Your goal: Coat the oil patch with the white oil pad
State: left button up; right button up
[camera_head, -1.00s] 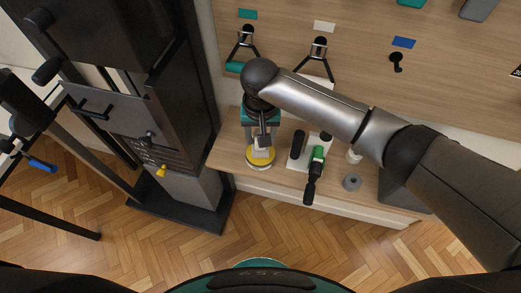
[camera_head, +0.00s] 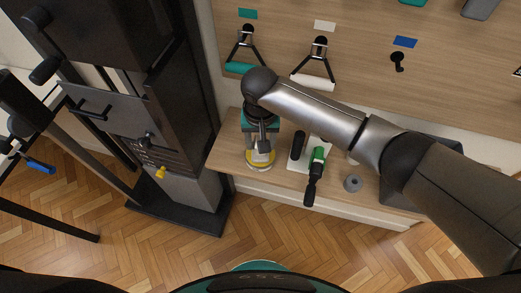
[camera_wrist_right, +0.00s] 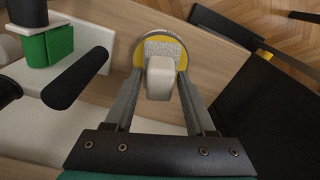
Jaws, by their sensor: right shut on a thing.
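A round yellow patch with a pale rim (camera_head: 260,168) lies on the wooden bench top near its left end. It also shows in the right wrist view (camera_wrist_right: 181,60). The white oil pad (camera_head: 263,156) has a white block grip and a speckled grey-white face (camera_wrist_right: 165,47). My right gripper (camera_wrist_right: 160,80) is shut on the pad's block, one finger on each side. The pad is over the yellow patch and hides its middle. I cannot tell whether it touches. My right gripper (camera_head: 261,143) points down there in the head view. My left gripper is not in view.
A green-and-black tool (camera_head: 316,170) and a black cylinder (camera_head: 298,145) are on a white plate right of the pad. A grey ring (camera_head: 352,183) lies farther right. A dark machine (camera_head: 180,110) stands close on the left.

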jog(key=shift+f, duration=0.45)
jog(key=shift+f+p, duration=0.1)
jog(key=shift+p, duration=0.2)
dwell(2.1)
notch_tip(320, 180, up, 7)
jog(key=p, duration=0.9)
dwell(0.3)
